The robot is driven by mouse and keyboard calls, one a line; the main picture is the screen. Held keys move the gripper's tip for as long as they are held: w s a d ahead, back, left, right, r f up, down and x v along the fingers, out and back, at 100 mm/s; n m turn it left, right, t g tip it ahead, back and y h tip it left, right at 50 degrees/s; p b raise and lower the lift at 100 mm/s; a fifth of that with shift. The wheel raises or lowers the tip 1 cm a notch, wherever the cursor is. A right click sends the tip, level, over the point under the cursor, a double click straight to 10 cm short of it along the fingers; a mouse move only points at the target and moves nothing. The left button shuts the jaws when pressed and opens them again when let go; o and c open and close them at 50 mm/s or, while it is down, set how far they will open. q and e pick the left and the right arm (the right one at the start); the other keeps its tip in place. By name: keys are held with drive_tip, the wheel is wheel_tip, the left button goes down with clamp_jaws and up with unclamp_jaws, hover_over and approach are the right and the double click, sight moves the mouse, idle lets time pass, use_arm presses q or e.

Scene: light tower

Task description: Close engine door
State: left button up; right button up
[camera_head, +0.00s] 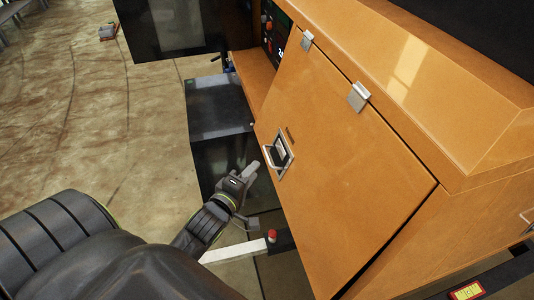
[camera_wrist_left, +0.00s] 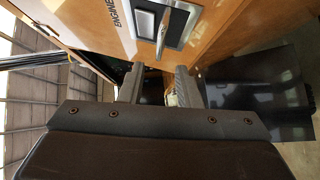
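The engine door (camera_head: 330,180) is a large orange panel hung from two silver hinges at its top edge. A dark gap runs along its right edge, so it seems to stand slightly ajar. A recessed latch with a silver handle (camera_head: 279,154) is on its left part. The wrist view shows the latch (camera_wrist_left: 165,22) beside the lettering "ENGINE". My left gripper (camera_head: 246,176) is just left of and below the latch, apart from it. In the wrist view its two fingers (camera_wrist_left: 159,87) are spread with nothing held. My right gripper is not in view.
An open dark panel (camera_head: 185,25) and a black box (camera_head: 217,105) are left of the orange housing (camera_head: 450,90). A pale bar with a red knob (camera_head: 271,235) lies below my gripper. Brown floor at the left is mostly clear.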

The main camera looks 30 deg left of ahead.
sight(267, 155)
use_arm(q)
drive_tip(key=w, duration=0.6)
drive_tip(key=w+f+p, duration=0.1)
drive_tip(key=w, duration=0.2)
drive_tip(key=shift+a, duration=0.4)
clamp_jaws()
drive_tip(key=shift+f, duration=0.1)
